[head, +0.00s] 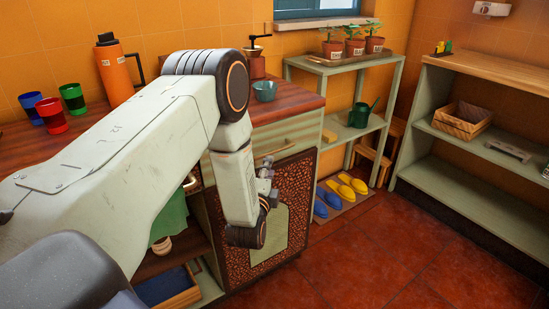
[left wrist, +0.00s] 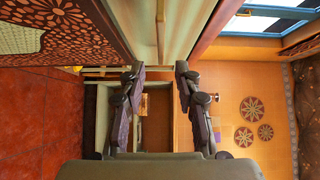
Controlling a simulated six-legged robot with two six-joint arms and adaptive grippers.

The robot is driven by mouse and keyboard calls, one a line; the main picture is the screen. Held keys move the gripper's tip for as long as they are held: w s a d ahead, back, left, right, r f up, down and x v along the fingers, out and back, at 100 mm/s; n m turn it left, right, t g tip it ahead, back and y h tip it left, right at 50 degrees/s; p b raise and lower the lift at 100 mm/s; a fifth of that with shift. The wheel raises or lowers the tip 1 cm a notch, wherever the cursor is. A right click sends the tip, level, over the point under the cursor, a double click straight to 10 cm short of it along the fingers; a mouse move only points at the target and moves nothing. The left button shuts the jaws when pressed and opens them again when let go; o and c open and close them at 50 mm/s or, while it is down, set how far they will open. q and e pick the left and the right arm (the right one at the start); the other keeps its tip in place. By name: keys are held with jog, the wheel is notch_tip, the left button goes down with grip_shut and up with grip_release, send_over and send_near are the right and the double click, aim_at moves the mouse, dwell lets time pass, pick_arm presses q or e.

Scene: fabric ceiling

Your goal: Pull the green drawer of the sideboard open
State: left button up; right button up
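The sideboard's pale green drawer (head: 300,132) sits under the red-brown worktop and above a carved door (head: 294,190). It looks shut. Its wooden bar handle (head: 279,152) shows just right of my left arm. In the left wrist view the drawer front (left wrist: 184,18) and handle (left wrist: 160,28) run down from the top edge. My left gripper (left wrist: 160,70) is open and empty, one finger on each side of the handle's line. I cannot tell whether it touches the handle. In the head view the left gripper (head: 267,182) is partly hidden by its wrist. My right gripper is out of view.
The worktop (head: 292,105) bears cups, an orange flask (head: 115,70), a grinder (head: 256,60) and a teal bowl (head: 265,91). A plant rack (head: 338,67) stands beyond the sideboard, another shelf unit (head: 465,133) at right. The red tiled floor (head: 370,250) between is clear.

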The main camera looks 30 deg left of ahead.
aim_at(274, 152)
pick_arm(q)
jog(key=b+x, duration=0.2)
jog(key=x, duration=0.5)
jog(key=shift+w, duration=0.1)
jog(key=shift+w+a, duration=0.25)
jog(key=shift+w, duration=0.15)
jog(key=shift+d+r, duration=0.1)
grip_shut()
dwell(0.3)
